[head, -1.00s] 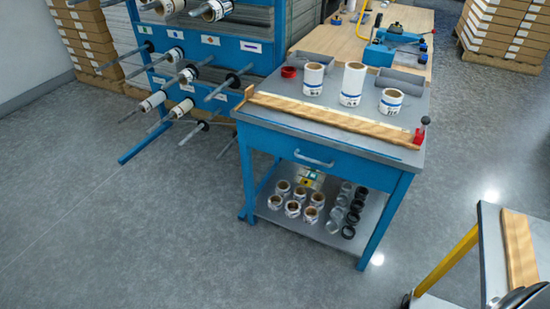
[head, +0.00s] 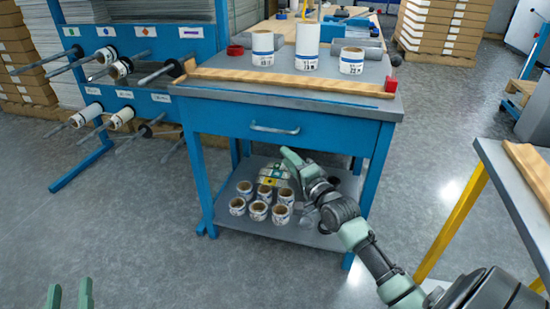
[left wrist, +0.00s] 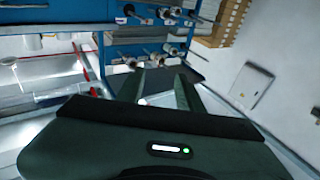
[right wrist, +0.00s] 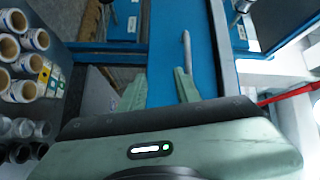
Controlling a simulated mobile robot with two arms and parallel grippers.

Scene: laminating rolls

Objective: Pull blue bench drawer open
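The blue bench drawer (head: 335,129) sits flush under the grey bench top, closed. Its grey bar handle (head: 274,128) is at the middle of the front. In the right wrist view the handle (right wrist: 188,50) stands just beyond the fingertips, nearer the right finger. My right gripper (head: 291,156) is in front of the bench, a little below the handle and apart from it; its fingers are open and empty in the right wrist view (right wrist: 160,82). My left gripper (head: 70,290) is low at the left, far from the bench, open and empty; it also shows in the left wrist view (left wrist: 158,85).
The lower shelf (head: 305,236) holds several white rolls and dark rings close to my right arm. A side table (head: 500,185) with a yellow leg stands at the right. A blue roll rack (head: 130,95) stands at the left. Floor in front is clear.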

